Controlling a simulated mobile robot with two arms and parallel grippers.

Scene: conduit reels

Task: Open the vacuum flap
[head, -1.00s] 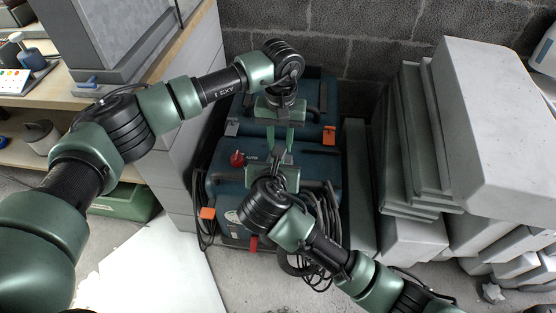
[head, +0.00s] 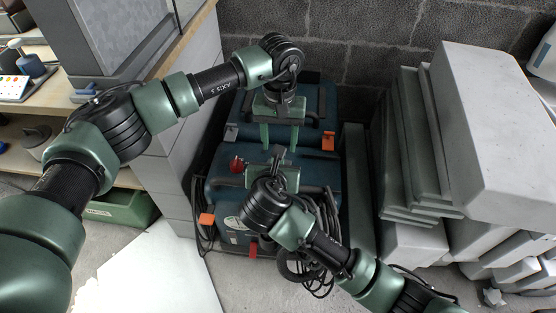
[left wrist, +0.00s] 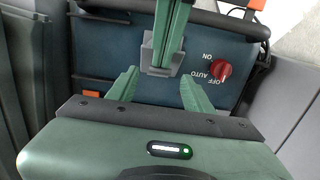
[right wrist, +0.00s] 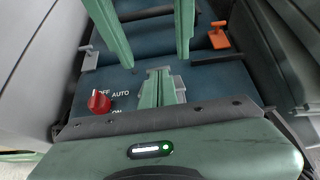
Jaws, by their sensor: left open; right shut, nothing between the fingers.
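The vacuum (head: 318,175) is a dark blue machine against the block wall, with a red OFF/AUTO/ON knob (head: 237,163). A small grey flap (left wrist: 147,60) sits on its panel beside the knob; it also shows in the right wrist view (right wrist: 179,82). I cannot tell whether it is raised. My right gripper (head: 277,161) is shut and empty, its fingertips at the flap, partly covering it; contact is unclear. My left gripper (head: 279,150) is open and empty, pointing down just behind the right one, its fingers (left wrist: 160,82) spread either side of the flap area.
Orange latches (head: 328,141) and a coiled black hose (head: 325,215) are on the vacuum. Grey slabs (head: 490,130) are stacked close on the right. A shelf unit with a green bin (head: 120,208) stands at left. A white sheet (head: 150,275) lies on the floor in front.

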